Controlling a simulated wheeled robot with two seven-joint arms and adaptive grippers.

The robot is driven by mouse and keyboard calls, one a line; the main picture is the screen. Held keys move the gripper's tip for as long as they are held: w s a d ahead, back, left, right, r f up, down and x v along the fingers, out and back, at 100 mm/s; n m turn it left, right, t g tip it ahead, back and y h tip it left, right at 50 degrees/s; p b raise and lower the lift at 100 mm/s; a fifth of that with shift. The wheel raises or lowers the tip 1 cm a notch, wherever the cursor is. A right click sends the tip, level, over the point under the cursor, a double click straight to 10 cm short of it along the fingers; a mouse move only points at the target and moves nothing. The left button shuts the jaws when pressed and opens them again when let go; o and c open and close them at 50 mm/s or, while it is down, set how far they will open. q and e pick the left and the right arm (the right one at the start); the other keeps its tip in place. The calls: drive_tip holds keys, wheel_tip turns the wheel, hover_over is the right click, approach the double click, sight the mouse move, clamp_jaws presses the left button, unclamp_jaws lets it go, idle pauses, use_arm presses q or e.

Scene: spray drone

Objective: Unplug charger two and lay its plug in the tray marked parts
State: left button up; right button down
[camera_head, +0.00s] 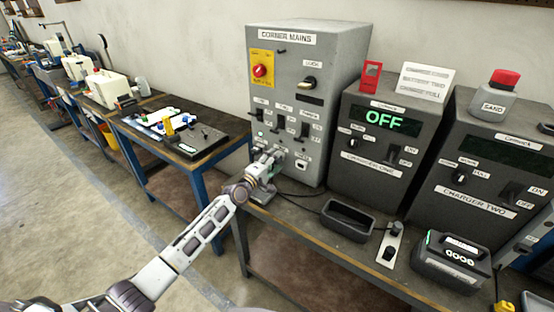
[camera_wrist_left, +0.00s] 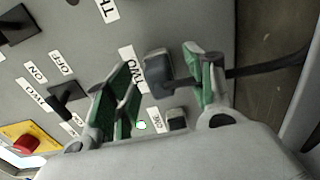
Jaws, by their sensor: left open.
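The dark plug (camera_wrist_left: 158,72) sits in the front of the grey corner mains cabinet (camera_head: 285,75), beside a label reading TWO. Its black cable (camera_wrist_left: 265,65) runs off to the right in the left wrist view. My left gripper (camera_head: 268,163) is at the cabinet's lower front; in the left wrist view its green-padded fingers (camera_wrist_left: 160,62) are open on either side of the plug. In the head view the gripper hides the plug. A small dark open tray (camera_head: 347,220) lies on the bench; I cannot read a mark on it. Charger two (camera_head: 475,205) stands at the right.
Charger one (camera_head: 372,172) shows OFF, between the cabinet and charger two. A sand bottle (camera_head: 495,96) stands on charger two.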

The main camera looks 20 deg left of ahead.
drive_tip(key=shift+a+f, duration=0.15)
drive_tip(key=shift+a, duration=0.2)
idle(0.4)
use_arm(q)
drive_tip(key=shift+c, duration=0.3)
clamp_jaws()
use_arm(e)
drive_tip(key=shift+w+d, duration=0.15)
drive_tip(key=shift+d, duration=0.15)
use_arm(q)
drive_tip(key=shift+s, duration=0.1)
drive_tip(key=shift+s+a, duration=0.2)
drive_tip(key=shift+s, duration=0.25)
use_arm(e)
drive_tip(key=shift+a+r, duration=0.1)
drive_tip(key=shift+r, duration=0.1)
use_arm(q)
drive_tip(key=shift+p+v, duration=0.65)
drive_tip(key=shift+v, duration=1.75)
use_arm(e)
drive_tip(key=shift+r, duration=0.55)
